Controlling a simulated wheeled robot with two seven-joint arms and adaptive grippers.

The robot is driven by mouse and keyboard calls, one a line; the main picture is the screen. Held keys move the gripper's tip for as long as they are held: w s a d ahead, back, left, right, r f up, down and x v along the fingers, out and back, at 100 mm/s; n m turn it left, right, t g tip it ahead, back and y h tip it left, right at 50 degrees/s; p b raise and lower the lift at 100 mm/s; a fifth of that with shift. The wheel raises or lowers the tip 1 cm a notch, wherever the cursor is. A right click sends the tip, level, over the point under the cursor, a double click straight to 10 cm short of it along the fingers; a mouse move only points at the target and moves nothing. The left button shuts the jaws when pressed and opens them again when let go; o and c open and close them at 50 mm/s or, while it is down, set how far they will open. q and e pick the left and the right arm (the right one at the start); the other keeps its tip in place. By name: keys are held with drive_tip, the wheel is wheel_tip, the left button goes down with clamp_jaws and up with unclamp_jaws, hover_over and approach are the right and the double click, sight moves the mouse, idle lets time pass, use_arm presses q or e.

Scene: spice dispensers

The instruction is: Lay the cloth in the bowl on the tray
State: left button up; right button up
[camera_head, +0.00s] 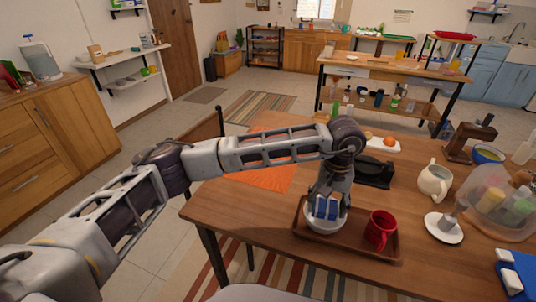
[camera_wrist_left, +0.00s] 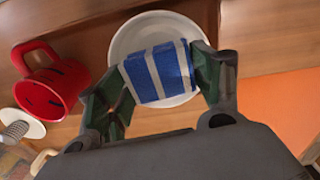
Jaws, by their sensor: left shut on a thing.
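The cloth (camera_head: 326,208) is blue and white striped. My left gripper (camera_head: 329,197) is shut on it, over the white bowl (camera_head: 321,226). In the left wrist view the cloth (camera_wrist_left: 158,72) spans between the two fingers of the left gripper (camera_wrist_left: 158,84), with the bowl's rim (camera_wrist_left: 117,50) behind it. I cannot tell whether the cloth touches the bowl. The bowl stands on the brown tray (camera_head: 350,247), left of a red mug. My right gripper is not in view.
The red mug (camera_head: 381,228) stands on the tray, close right of the bowl. A cream pitcher (camera_head: 434,181) and a clear dispenser on a white base (camera_head: 443,228) stand further right. A black stand (camera_head: 375,172) is behind the tray. An orange cloth (camera_head: 262,176) lies at left.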

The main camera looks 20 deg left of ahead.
use_arm(q)
drive_tip(key=shift+f+b, duration=0.55)
drive_tip(key=shift+f, duration=0.1)
idle(0.8)
drive_tip(key=o, duration=1.1)
drive_tip(key=shift+o, duration=0.2)
drive_tip(key=shift+r, duration=0.15)
wheel_tip(320, 180, up, 12)
drive_tip(key=shift+f, duration=0.2)
